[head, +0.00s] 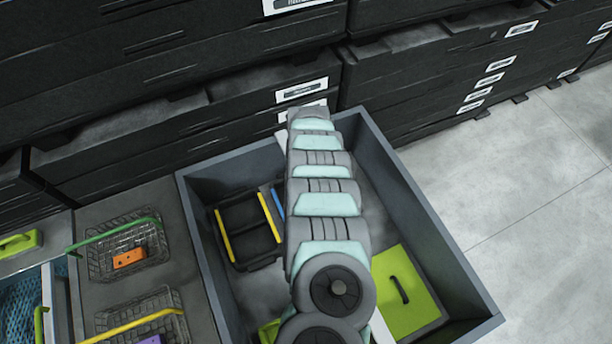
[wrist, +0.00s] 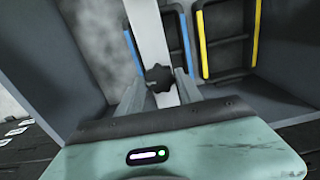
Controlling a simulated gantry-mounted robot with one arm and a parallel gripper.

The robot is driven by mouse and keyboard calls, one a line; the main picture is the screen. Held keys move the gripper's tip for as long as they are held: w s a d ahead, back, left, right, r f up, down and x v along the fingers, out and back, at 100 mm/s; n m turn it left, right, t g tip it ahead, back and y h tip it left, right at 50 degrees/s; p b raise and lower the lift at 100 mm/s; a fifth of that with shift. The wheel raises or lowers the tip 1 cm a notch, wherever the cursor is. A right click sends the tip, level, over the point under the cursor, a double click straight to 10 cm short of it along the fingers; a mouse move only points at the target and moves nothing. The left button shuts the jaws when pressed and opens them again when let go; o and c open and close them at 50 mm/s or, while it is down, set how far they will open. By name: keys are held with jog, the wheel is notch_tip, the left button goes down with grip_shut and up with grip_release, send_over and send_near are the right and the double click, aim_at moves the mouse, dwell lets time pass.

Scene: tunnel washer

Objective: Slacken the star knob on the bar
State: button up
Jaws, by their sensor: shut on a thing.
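The black star knob (wrist: 158,78) sits on a pale flat bar (wrist: 148,35) in the wrist view. My gripper (wrist: 158,88) has one grey finger on each side of the knob and is shut on it. The lower part of the knob and the contact faces are partly hidden by the fingers and the gripper body. In the head view my arm covers the knob and my gripper. Only a short pale strip of the bar (head: 380,328) shows there beside my arm.
A grey bin (head: 428,210) lies below, holding a black frame with yellow strips (head: 248,228) and a green lidded box (head: 405,290). Wire baskets (head: 125,250) stand to the left. Black drawer stacks (head: 180,110) line the back. Floor at right is clear.

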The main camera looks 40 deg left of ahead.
dwell(0.4)
jog(key=o, duration=1.4)
jog(key=shift+c, duration=0.2)
notch_tip(320, 180, up, 11)
jog(key=shift+p, duration=0.3)
jog(key=shift+f, duration=0.1)
